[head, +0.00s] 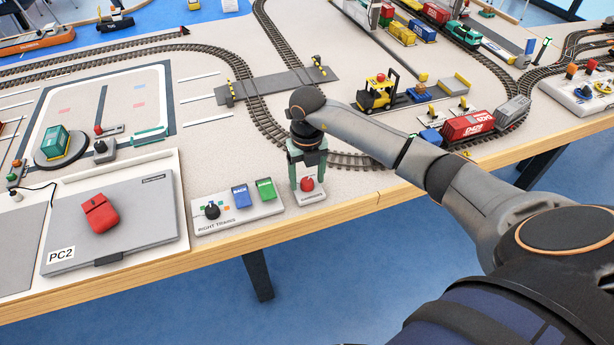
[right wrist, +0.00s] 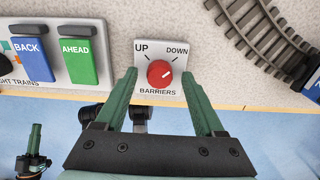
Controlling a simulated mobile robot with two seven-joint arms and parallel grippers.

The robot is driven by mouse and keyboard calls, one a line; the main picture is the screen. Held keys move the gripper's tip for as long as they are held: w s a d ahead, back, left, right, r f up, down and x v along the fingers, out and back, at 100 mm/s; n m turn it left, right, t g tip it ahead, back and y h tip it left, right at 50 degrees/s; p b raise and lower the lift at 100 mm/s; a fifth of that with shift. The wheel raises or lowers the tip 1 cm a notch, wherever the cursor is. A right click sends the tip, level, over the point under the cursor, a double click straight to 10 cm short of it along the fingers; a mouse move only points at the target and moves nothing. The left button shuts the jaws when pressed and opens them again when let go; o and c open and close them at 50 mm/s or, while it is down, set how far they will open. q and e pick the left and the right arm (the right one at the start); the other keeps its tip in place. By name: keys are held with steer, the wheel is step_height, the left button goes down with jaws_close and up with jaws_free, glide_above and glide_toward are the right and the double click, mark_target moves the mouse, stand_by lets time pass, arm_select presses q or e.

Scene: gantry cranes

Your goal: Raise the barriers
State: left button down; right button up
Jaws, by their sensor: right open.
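The barriers switch is a small light plate (head: 311,197) with a round red knob (head: 307,184) near the table's front edge. In the right wrist view the knob (right wrist: 160,73) sits between the words UP and DOWN, and its pale mark seems to point toward DOWN. My right gripper (head: 307,168) is open above the plate; its green fingers (right wrist: 160,78) stand either side of the knob, and I cannot tell whether they touch it. Striped barriers (head: 230,94) (head: 319,68) stand at the road crossing. What seems to be my left gripper (right wrist: 36,138) shows low in the right wrist view.
The right trains panel (head: 238,213) with blue BACK and green AHEAD buttons is just left of the plate. Curved track (head: 350,160) and a yellow forklift (head: 377,94) are behind.

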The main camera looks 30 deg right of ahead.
jaws_close()
stand_by(0.7)
